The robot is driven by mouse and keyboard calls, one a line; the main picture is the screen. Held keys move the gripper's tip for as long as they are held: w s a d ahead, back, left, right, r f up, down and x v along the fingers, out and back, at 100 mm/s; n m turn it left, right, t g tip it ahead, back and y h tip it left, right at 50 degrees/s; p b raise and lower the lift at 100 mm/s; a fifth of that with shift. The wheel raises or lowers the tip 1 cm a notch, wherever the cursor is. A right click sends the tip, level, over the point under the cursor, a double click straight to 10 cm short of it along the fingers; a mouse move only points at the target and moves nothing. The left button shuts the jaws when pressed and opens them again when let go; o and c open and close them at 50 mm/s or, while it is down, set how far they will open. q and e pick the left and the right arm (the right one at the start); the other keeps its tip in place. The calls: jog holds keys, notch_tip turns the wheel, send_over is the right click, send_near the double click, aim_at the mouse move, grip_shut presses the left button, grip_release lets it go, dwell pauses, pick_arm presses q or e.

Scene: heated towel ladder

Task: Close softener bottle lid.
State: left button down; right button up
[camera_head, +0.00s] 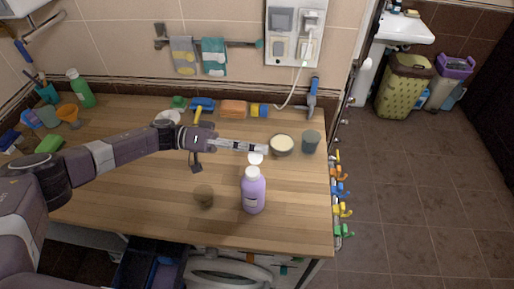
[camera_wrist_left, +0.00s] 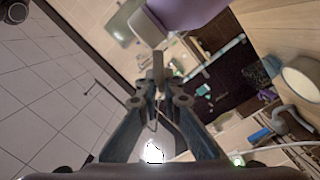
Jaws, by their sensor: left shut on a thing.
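The purple softener bottle (camera_head: 253,192) stands upright near the front of the wooden counter. Its white neck (camera_head: 252,173) is at the top, and the white lid (camera_head: 256,158) shows just behind and above it, swung open. My left gripper (camera_head: 264,149) reaches in from the left at the lid, with its fingers shut on it; the contact is partly hidden by the fingers. In the left wrist view the fingertips (camera_wrist_left: 158,70) are close together just beside the bottle (camera_wrist_left: 185,12), whose body is cut off by the top edge. My right gripper is not in view.
A cream-filled bowl (camera_head: 281,145) and a grey-green cup (camera_head: 311,142) stand behind to the right. Sponges (camera_head: 233,108) line the back. The front strip of counter (camera_head: 150,215) is clear.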

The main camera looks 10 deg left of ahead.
pick_arm(q)
jog(key=shift+s+r+m+b, duration=0.1)
jog(key=shift+s+r+m, duration=0.1)
jog(key=shift+m, duration=0.65)
jog(key=shift+s+r+m+b, duration=0.1)
jog(key=shift+s+r+m, duration=0.15)
jog(key=shift+m, duration=0.65)
jog(key=shift+s+r+m+b, duration=0.1)
jog(key=shift+s+r+m, duration=0.1)
jog(key=shift+m, duration=0.65)
jog(key=c, duration=2.1)
grip_release()
jog(key=a, duration=0.8)
jog(key=w+a, duration=0.1)
jog(key=a, duration=0.3)
